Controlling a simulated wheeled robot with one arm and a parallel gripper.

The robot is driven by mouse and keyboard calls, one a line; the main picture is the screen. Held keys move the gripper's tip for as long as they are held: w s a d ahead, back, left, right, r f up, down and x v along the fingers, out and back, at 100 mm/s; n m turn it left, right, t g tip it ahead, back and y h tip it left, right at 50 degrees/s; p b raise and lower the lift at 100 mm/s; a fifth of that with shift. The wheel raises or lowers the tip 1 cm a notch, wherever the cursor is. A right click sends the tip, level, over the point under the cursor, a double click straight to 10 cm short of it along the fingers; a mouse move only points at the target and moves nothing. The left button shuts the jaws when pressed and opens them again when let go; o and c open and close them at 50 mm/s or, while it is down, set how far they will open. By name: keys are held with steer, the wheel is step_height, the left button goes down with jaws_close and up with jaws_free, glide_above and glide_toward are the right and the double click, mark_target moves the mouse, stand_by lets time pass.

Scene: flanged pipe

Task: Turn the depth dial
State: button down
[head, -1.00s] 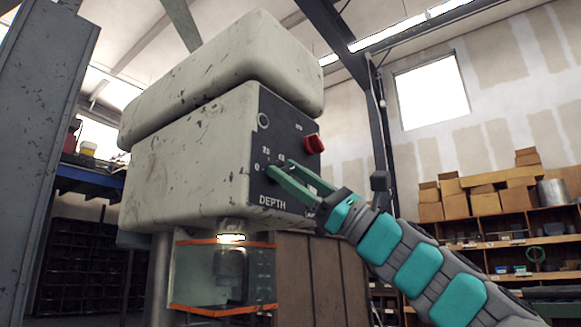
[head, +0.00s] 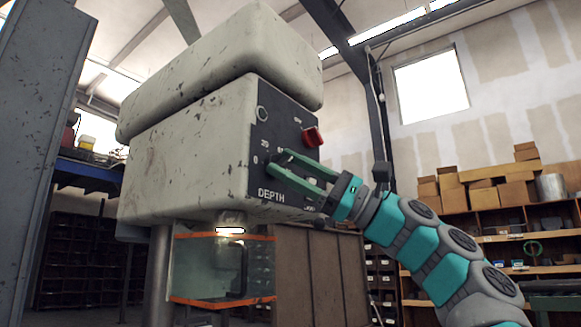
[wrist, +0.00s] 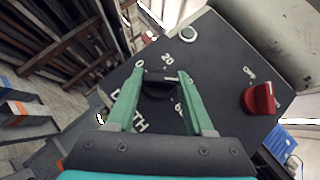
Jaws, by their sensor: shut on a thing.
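The depth dial (wrist: 158,89) is a small black knob on the dark control panel (wrist: 222,62), ringed by white numbers. In the wrist view it sits between the two green fingers of my gripper (wrist: 161,76), which are shut on its sides. In the head view my gripper (head: 266,162) reaches the panel from the right, just above the DEPTH label. There the fingers largely hide the dial and some of the scale. The pointer's exact reading cannot be told. The panel is on the side of a worn cream machine head (head: 190,150).
A red switch (head: 312,137) sticks out above and right of the dial; it also shows in the wrist view (wrist: 260,98). A clear guard with orange edges (head: 222,268) hangs below the machine head. Shelves with cardboard boxes (head: 485,195) stand at the back right.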

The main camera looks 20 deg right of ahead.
steer(key=shift+n+g, duration=0.5)
stand_by(0.4)
steer(key=shift+c, duration=1.4)
jaws_free()
steer(key=shift+d, duration=0.1)
steer(key=v, duration=0.7)
steer(key=shift+d+f, duration=0.2)
steer(key=shift+d, duration=0.05)
